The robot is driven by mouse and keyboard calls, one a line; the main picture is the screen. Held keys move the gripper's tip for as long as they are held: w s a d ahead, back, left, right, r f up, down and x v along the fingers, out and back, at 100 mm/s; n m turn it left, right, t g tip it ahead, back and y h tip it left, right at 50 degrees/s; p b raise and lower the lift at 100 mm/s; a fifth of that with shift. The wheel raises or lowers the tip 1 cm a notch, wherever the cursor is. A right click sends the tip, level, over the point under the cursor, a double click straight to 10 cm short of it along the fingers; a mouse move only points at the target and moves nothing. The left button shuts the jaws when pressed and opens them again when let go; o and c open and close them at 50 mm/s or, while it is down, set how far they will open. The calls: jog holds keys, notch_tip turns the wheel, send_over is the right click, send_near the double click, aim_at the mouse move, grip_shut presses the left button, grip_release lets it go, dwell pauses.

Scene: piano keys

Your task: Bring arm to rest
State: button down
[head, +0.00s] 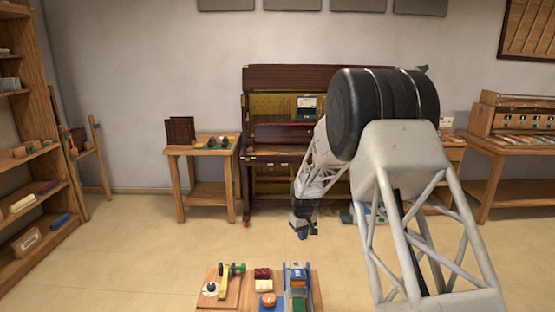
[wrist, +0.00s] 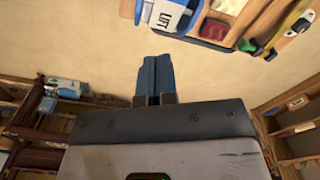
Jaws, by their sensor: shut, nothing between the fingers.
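My gripper (head: 301,233) hangs in front of the open upright piano (head: 312,75) in the head view, with its fingers pointing down. In the wrist view my gripper (wrist: 155,60) shows two blue fingers that lie side by side, shut and empty. Bare floor (wrist: 100,45) shows behind the fingers, and they touch nothing that I can see. My arm covers the right part of the piano in the head view.
A wooden workbench top (head: 230,295) with tools and small parts stands at the bottom front. A small side table (head: 170,151) is left of the piano, and a bench (head: 510,147) is at the right. A wooden shelf (head: 60,151) lines the left. Floor between is clear.

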jog(key=s+d+r+m+t, duration=0.1)
jog(key=s+d+r, duration=0.2)
jog(key=s+r, duration=1)
jog(key=s+d+r+m, duration=0.2)
jog(key=s+d+r, duration=0.1)
jog(key=s+r, duration=0.95)
jog(key=s+d+m+t, duration=0.1)
jog(key=s+d+m, duration=0.1)
jog(key=s, duration=3.2)
jog(key=shift+d+m, duration=0.3)
jog(key=shift+d, duration=0.1)
